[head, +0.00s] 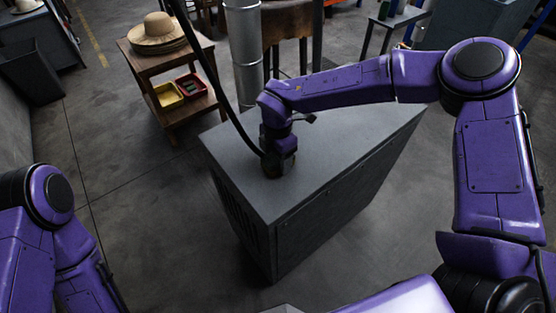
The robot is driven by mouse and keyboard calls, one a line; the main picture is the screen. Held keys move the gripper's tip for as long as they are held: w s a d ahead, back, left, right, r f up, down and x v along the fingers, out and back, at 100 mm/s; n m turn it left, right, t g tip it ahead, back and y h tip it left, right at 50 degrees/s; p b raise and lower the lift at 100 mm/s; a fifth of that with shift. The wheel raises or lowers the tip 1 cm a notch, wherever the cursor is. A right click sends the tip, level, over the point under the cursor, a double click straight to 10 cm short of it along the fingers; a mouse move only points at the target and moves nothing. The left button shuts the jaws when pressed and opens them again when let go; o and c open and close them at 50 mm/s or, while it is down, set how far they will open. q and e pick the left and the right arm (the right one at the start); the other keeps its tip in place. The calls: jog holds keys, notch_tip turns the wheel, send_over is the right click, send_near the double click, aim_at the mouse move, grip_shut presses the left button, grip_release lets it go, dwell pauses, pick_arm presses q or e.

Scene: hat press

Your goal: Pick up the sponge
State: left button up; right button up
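I cannot make out a sponge in the head view. My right gripper (277,166) points down at the top of a grey metal cabinet (330,150), near its left part. The gripper is dark and small here, and its fingertips are hidden or too dark to read. I cannot tell whether it is open or shut, or whether anything is under or between its fingers. My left arm shows at the lower left, and its gripper is out of view.
A wooden stand (151,70) at the upper left bears straw hats (157,32) on top. A yellow bin (168,96) and a red bin (191,86) sit on its lower shelf. A metal pipe (244,50) and a black hose (212,72) rise by the cabinet. The cabinet's right top is clear.

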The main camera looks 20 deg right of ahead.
jog(key=shift+w+r, duration=0.1)
jog(key=shift+r, duration=0.5)
jog(key=s+a+r+b, duration=0.4)
jog(key=s+a+r, duration=0.4)
jog(key=s+r, duration=0.3)
jog(key=shift+s+a+r, duration=0.15)
jog(key=shift+s+r, duration=0.15)
jog(key=shift+r, duration=0.15)
jog(key=o, duration=0.3)
jog(key=shift+c, duration=1.2)
